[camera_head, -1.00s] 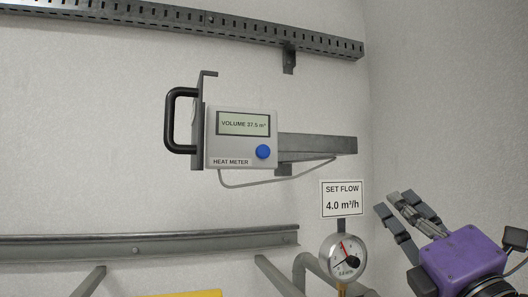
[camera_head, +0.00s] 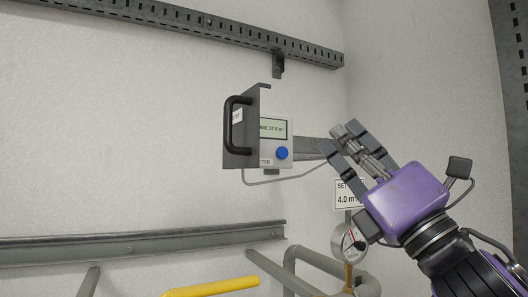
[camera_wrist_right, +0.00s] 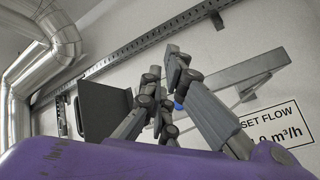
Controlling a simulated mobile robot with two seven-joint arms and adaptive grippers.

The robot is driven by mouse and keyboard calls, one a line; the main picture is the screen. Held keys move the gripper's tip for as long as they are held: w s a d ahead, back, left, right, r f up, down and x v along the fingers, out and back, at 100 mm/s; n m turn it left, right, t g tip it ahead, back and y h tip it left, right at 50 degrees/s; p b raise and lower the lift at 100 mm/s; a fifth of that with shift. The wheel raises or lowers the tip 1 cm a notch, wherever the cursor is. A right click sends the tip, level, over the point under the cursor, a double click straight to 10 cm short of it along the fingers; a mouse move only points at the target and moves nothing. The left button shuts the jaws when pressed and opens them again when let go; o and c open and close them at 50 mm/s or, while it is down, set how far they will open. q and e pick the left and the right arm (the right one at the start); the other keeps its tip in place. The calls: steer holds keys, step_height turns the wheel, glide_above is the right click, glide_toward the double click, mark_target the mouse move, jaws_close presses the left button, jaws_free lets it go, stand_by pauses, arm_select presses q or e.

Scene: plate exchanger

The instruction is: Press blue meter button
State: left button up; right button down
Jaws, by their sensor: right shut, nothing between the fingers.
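The heat meter (camera_head: 270,144) is mounted on the wall in the head view, with its blue button (camera_head: 282,153) at the lower right of its face. Its display reads a volume of 37.5 m³, partly hidden by a grey plate (camera_head: 240,145) with a black handle. My right gripper (camera_head: 333,139), purple-bodied, is shut and empty, to the right of the button and apart from it in the picture. My left gripper is not in view.
The "SET FLOW 4.0 m³/h" sign (camera_head: 346,196) is partly covered by my right gripper. A dial gauge (camera_head: 347,242) and grey pipes stand below. A yellow bar (camera_head: 212,287) lies at the bottom. A slotted rail (camera_head: 230,29) runs above the meter.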

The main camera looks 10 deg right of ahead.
mark_target(282, 153)
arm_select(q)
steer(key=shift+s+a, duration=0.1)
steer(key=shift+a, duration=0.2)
arm_select(e)
steer(key=shift+s+a, duration=0.1)
steer(key=shift+a, duration=0.15)
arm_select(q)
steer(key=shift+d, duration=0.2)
arm_select(e)
steer(key=shift+d, duration=0.15)
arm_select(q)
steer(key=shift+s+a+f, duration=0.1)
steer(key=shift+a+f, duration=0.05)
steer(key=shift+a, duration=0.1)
arm_select(e)
steer(key=w+a, duration=0.3)
steer(key=w, duration=0.5)
steer(key=shift+w, duration=0.2)
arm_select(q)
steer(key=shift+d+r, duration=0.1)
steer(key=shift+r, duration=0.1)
arm_select(e)
steer(key=shift+w+a, duration=0.1)
stand_by(0.5)
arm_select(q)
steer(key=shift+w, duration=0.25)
arm_select(e)
steer(key=shift+w+a, duration=0.1)
steer(key=shift+w, duration=0.2)
